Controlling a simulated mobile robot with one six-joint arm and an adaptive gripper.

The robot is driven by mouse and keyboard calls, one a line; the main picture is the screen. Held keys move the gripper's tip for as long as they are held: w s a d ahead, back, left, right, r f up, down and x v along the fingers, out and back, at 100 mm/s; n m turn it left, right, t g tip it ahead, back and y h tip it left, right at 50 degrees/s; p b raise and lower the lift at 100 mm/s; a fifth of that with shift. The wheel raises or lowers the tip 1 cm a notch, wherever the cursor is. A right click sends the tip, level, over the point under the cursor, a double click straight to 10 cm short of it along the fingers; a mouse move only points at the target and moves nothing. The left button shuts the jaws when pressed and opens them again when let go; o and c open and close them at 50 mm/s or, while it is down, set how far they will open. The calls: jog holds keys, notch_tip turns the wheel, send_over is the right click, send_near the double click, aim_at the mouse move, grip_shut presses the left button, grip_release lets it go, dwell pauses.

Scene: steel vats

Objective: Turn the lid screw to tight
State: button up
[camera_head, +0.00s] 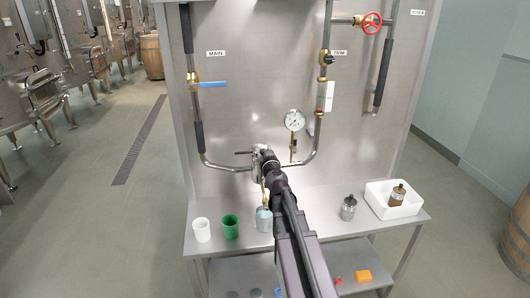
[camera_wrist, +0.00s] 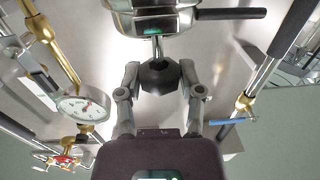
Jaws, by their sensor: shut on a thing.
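A dark faceted knob (camera_wrist: 158,76), which looks like the lid screw, sits on a short steel stem in the middle of the wrist view. My gripper (camera_wrist: 160,82) has one finger on each side of the knob and is shut on it. The stem runs up to a shiny steel housing (camera_wrist: 155,22) with a dark bar handle (camera_wrist: 230,14) at its right. In the head view my arm reaches to the panel's pipework and hides the knob; only the bar handle (camera_head: 243,153) and part of the fitting show. How tight the screw is cannot be told.
A pressure gauge (camera_head: 294,120) stands close right of my gripper. A blue lever (camera_head: 212,84) and red handwheel (camera_head: 371,22) are higher on the panel. The bench below holds a white cup (camera_head: 201,230), green cup (camera_head: 230,227), steel canister (camera_head: 348,208) and white tray (camera_head: 413,206).

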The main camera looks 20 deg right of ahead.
jog(key=m+g+h, duration=0.1)
jog(key=m+h, duration=0.1)
jog(key=h, duration=0.1)
jog(key=m+g+h, duration=0.2)
jog(key=h, duration=0.1)
jog(key=shift+w+m+h, duration=0.15)
jog(key=shift+m+h, duration=0.25)
jog(key=m+g+h, duration=0.5)
jog(key=g, duration=0.1)
jog(key=shift+w, duration=0.1)
jog(key=m+g+h, duration=0.1)
jog(key=m+g, duration=0.2)
jog(key=g, duration=0.1)
jog(key=m+g+h, duration=0.1)
jog(key=m+g, duration=0.2)
jog(key=g, duration=0.2)
jog(key=shift+g, duration=0.3)
jog(key=shift+s+m+g+y, duration=0.2)
jog(key=shift+m+g+y, duration=0.2)
jog(key=shift+m+g, duration=1.65)
jog(key=shift+n+g, duration=0.35)
jog(key=o, duration=1.2)
jog(key=shift+s+d, duration=0.1)
jog(key=shift+d, duration=0.05)
jog(key=shift+c, duration=0.2)
jog(key=shift+a, duration=0.2)
